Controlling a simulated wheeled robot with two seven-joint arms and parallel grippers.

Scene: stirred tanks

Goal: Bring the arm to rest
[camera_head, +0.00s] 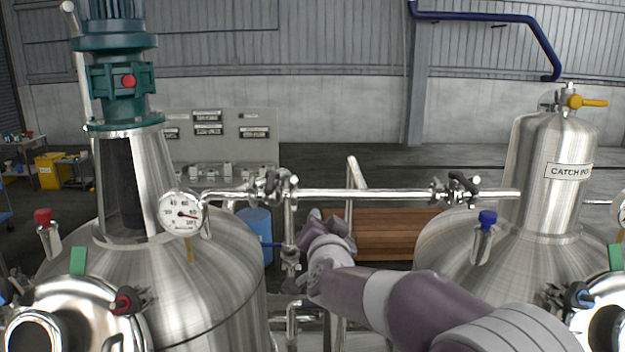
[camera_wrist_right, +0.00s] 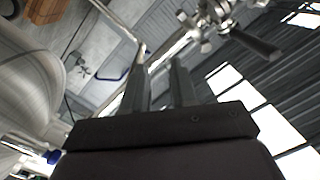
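My right arm (camera_head: 400,300) reaches in from the lower right, between the two steel tanks. Its wrist end (camera_head: 328,245) is just below the horizontal steel pipe (camera_head: 370,194); the gripper itself is mostly hidden behind the wrist. In the right wrist view, my right gripper (camera_wrist_right: 158,62) shows two dark fingers standing apart with nothing held between them. The pipe runs behind the fingers there, and I cannot tell its distance. My left gripper is not in view.
The left tank (camera_head: 215,285) carries a gauge (camera_head: 182,213) and a green motor (camera_head: 120,80). The right tank (camera_head: 450,250) carries the catch pot (camera_head: 550,150). Valves (camera_head: 270,187) and a vertical pipe (camera_head: 290,225) stand close left of my wrist. A wooden stack (camera_head: 395,235) lies behind.

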